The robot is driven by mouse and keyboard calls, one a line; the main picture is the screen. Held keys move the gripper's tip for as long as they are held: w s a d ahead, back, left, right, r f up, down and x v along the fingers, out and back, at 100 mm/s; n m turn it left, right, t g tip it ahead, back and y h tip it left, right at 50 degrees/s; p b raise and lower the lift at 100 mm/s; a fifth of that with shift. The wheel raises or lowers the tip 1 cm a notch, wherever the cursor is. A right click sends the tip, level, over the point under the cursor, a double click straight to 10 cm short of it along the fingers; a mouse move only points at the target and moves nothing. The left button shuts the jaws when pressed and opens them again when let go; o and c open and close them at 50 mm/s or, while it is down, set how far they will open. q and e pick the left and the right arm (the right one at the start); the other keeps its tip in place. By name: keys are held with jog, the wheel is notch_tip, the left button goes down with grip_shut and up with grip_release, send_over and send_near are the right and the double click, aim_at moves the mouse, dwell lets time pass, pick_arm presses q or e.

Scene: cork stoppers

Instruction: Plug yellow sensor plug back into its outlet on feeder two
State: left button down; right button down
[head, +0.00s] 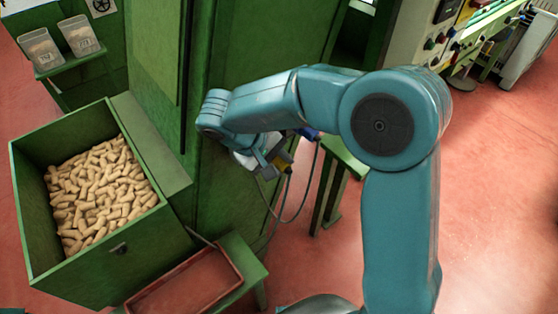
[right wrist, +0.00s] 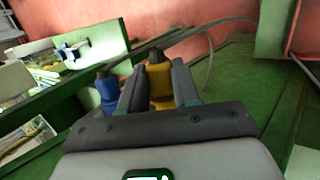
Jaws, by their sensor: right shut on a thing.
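The yellow sensor plug (head: 284,161) is held in my right gripper (head: 273,164), in front of the green machine cabinet. In the right wrist view the yellow plug (right wrist: 160,84) sits between the two grey fingers of my right gripper (right wrist: 158,92), with its dark cable end pointing away. A blue plug (head: 310,133) shows just beyond the gripper. It also shows left of the fingers in the wrist view (right wrist: 107,93). The outlet for the yellow plug cannot be made out; my arm and gripper hide part of the cabinet face. My left gripper is not in view.
A green hopper (head: 30,190) full of corks stands at left. A reddish tray (head: 190,285) rests on a green stand below. Grey cables (head: 303,190) hang under the plugs. A green table (head: 345,158) stands behind. Red floor is open at right.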

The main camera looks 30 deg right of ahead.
jog(key=shift+w+a+p, duration=0.1)
jog(key=shift+w+p, duration=0.4)
jog(key=shift+w, duration=1)
dwell(1.7)
jog(key=c, duration=0.8)
grip_release()
jog(key=shift+o, duration=0.3)
jog(key=shift+s, duration=0.1)
jog(key=shift+a+r, duration=0.1)
jog(key=v, duration=1.6)
